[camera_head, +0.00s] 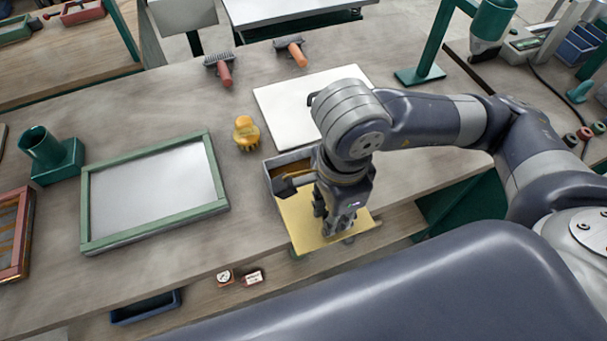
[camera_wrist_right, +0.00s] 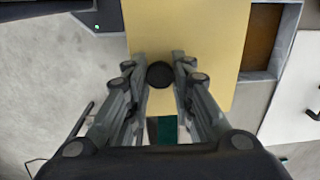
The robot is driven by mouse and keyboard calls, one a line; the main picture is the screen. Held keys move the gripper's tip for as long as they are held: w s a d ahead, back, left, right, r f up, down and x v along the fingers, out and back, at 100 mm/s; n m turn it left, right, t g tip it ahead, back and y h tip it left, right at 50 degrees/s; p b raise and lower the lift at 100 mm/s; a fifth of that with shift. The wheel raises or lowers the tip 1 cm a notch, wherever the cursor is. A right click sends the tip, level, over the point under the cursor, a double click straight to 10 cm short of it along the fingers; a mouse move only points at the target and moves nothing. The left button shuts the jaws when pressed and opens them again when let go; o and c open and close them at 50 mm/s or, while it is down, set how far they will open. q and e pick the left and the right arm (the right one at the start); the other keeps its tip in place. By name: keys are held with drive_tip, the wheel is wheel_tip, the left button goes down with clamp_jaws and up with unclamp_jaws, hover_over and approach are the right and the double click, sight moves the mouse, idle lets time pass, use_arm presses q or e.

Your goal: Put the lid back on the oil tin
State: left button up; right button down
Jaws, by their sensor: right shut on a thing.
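The lid (camera_head: 301,222) is a flat tan-yellow plate with a round black knob (camera_wrist_right: 160,74). My right gripper (camera_head: 340,222) is over the lid and shut on its knob; the fingers stand on both sides of it in the wrist view (camera_wrist_right: 160,77). The oil tin (camera_head: 268,178) is a grey rectangular box with brown contents. The lid overlaps part of the tin and sticks out toward the table's front edge. In the wrist view the tin (camera_wrist_right: 285,45) shows at the upper right, with a brown strip uncovered. Whether the lid touches the rim is unclear. My left gripper is out of view.
A white board (camera_head: 290,97) lies behind the tin. A yellow brush-like tool (camera_head: 246,133) and a green-framed screen (camera_head: 215,207) are to the left. Two small labelled items (camera_head: 253,277) lie near the front edge. A green stand (camera_head: 420,75) is at the back right.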

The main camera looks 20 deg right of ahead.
drive_tip(key=shift+w+r+p, duration=0.15)
drive_tip(key=shift+w+p, duration=0.75)
drive_tip(key=shift+p, duration=0.1)
use_arm(q)
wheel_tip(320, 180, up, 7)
drive_tip(key=p, duration=0.6)
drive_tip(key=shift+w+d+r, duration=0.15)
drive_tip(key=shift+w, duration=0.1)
use_arm(e)
drive_tip(key=w+f, duration=0.5)
drive_tip(key=w, duration=0.6)
drive_tip(key=shift+w+a, duration=0.15)
drive_tip(key=shift+w, duration=0.15)
drive_tip(key=shift+f, duration=0.15)
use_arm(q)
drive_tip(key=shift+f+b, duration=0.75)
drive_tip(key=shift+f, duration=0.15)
use_arm(e)
drive_tip(key=shift+f, duration=0.55)
drive_tip(key=c, duration=1.4)
unclamp_jaws()
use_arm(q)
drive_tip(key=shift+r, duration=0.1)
use_arm(e)
drive_tip(key=shift+o, duration=0.2)
